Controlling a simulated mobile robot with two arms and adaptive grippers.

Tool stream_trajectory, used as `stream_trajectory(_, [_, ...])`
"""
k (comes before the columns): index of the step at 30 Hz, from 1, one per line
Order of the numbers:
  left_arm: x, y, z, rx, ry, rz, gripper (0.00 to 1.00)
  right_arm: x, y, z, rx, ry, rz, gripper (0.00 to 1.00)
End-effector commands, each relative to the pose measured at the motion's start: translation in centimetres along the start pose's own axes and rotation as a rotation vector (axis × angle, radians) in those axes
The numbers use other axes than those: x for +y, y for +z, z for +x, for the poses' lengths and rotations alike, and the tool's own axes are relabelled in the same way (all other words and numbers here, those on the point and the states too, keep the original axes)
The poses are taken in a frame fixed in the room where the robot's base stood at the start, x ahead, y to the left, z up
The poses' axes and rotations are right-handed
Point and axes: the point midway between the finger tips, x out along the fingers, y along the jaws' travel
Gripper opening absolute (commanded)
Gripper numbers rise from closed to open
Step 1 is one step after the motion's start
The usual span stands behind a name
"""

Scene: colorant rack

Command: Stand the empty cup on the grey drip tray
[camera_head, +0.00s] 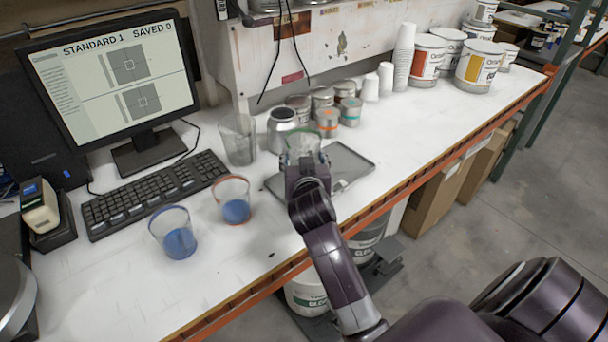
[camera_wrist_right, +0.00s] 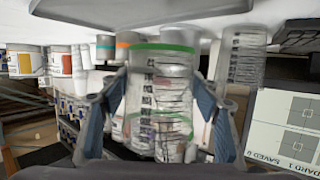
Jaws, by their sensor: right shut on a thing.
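The empty cup (camera_head: 303,138) is clear with a green rim. My right gripper (camera_head: 306,160) is shut on it, and in the right wrist view the fingers sit on both sides of the cup (camera_wrist_right: 160,88). No coloured liquid shows in it. The grey drip tray (camera_head: 352,160) is a flat, rimmed rectangle on the white bench. In the head view the cup overlaps the tray's back left part; the gripper hides its base, so I cannot tell whether it touches the tray. My left gripper is out of view.
A blue-rimmed cup (camera_head: 172,232) and an orange-rimmed cup (camera_head: 232,200), both with blue liquid, stand left. A tall clear container (camera_head: 238,140), a silver can (camera_head: 281,128) and small tins (camera_head: 327,122) stand behind. The keyboard (camera_head: 150,195) is left. The bench's front edge is orange.

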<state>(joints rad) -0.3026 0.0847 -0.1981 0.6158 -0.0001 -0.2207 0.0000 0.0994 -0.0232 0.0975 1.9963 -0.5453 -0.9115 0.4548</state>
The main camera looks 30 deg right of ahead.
Motion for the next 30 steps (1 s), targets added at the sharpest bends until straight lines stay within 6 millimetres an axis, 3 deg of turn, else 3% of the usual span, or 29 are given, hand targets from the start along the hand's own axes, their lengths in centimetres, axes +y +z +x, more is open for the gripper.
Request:
stream_trajectory(15, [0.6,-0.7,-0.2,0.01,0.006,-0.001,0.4,-0.1,6.1,1.8,0.0,-0.001,-0.001,0.3])
stream_trajectory(28, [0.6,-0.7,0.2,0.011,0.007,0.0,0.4,-0.1,6.7,2.1,0.002,-0.001,0.0,0.3])
stream_trajectory(29, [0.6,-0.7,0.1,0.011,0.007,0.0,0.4,-0.1,6.6,2.0,0.002,-0.001,0.0,0.6])
stream_trajectory(30, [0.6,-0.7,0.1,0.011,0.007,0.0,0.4,-0.1,6.5,2.0,0.002,-0.001,0.0,0.65])
